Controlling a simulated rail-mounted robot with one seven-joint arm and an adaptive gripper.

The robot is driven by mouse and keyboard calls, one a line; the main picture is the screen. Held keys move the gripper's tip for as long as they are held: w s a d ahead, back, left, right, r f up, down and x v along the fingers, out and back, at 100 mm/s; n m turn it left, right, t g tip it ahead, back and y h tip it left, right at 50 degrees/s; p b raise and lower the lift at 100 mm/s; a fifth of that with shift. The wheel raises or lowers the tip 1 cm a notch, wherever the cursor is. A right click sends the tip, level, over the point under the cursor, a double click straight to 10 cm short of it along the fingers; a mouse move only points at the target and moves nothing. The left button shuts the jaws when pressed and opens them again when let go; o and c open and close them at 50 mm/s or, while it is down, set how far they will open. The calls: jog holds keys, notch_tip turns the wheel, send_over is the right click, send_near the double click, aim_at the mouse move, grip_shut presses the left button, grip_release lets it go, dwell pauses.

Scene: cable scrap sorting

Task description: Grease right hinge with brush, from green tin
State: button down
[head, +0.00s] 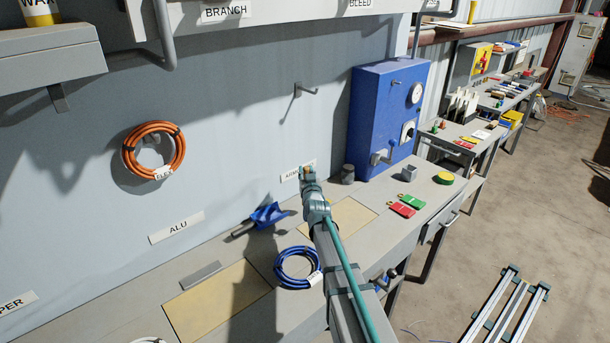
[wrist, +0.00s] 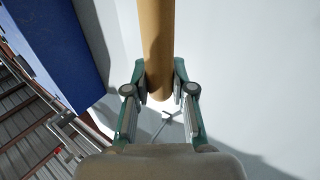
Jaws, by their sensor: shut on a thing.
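My gripper (wrist: 160,92) is shut on a tan, rounded wooden handle (wrist: 158,40), which fits the brush; its far end runs out of the wrist view, so no bristles show. In the head view my gripper (head: 307,174) is above the bench in front of the pale wall, left of the blue cabinet. A low round green and yellow tin (head: 445,178) stands on the bench to the right. The blue cabinet (head: 378,105) has a gauge and fittings on its front. I cannot make out the right hinge.
Red and green tags (head: 403,208) lie on the bench, and a dark cup (head: 347,174) stands near the cabinet. A blue cable coil (head: 296,268) and a blue scoop-like thing (head: 267,215) lie left of my arm. A wall hook (head: 298,90) projects above my gripper.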

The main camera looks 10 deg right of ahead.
aim_at(306, 167)
jog(key=shift+r+p, duration=1)
jog(key=shift+r, duration=0.65)
